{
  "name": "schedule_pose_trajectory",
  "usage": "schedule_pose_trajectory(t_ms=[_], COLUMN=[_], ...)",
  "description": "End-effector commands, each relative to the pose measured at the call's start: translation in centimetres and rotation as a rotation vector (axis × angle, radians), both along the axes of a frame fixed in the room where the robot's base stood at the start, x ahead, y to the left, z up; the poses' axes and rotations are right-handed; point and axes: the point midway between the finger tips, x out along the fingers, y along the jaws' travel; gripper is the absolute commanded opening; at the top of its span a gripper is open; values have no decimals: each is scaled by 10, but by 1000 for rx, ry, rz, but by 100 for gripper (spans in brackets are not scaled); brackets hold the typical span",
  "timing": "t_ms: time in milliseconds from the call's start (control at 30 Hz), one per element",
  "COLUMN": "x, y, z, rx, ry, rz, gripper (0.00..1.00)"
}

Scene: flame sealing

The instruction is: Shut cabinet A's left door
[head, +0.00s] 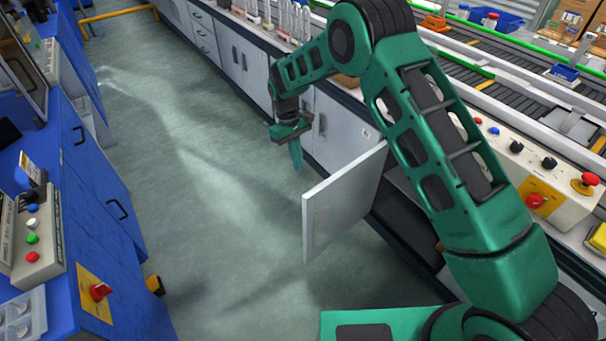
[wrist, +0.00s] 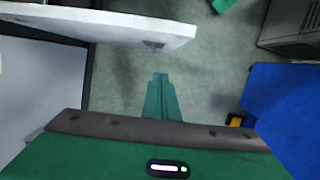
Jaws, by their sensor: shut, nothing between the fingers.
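The open cabinet door (head: 340,204) is a white panel swung out over the floor, hinged at the left side of a dark cabinet opening (head: 408,204). I take it as cabinet A's left door. In the wrist view the door (wrist: 95,22) crosses the upper left, with a small grey handle (wrist: 153,44) near its free end. My gripper (head: 297,158) is shut and empty, pointing down, left of and beyond the door in the head view. In the wrist view my gripper's closed fingers (wrist: 161,80) appear below the handle, with a visible gap to the door.
White cabinets (head: 243,55) with closed doors run along the right, under a counter with a conveyor. A control box (head: 540,170) with buttons stands on the counter. Blue workstations (head: 95,165) line the left. The grey floor (head: 210,200) between is clear.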

Motion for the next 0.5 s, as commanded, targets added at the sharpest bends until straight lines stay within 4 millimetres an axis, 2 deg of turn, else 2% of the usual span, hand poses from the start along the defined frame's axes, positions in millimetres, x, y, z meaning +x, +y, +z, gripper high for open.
schedule_pose_trajectory(t_ms=[500], x=[-18], y=[-16], z=[-89], rx=[-2], ry=[3], rz=[-3], gripper=[0])
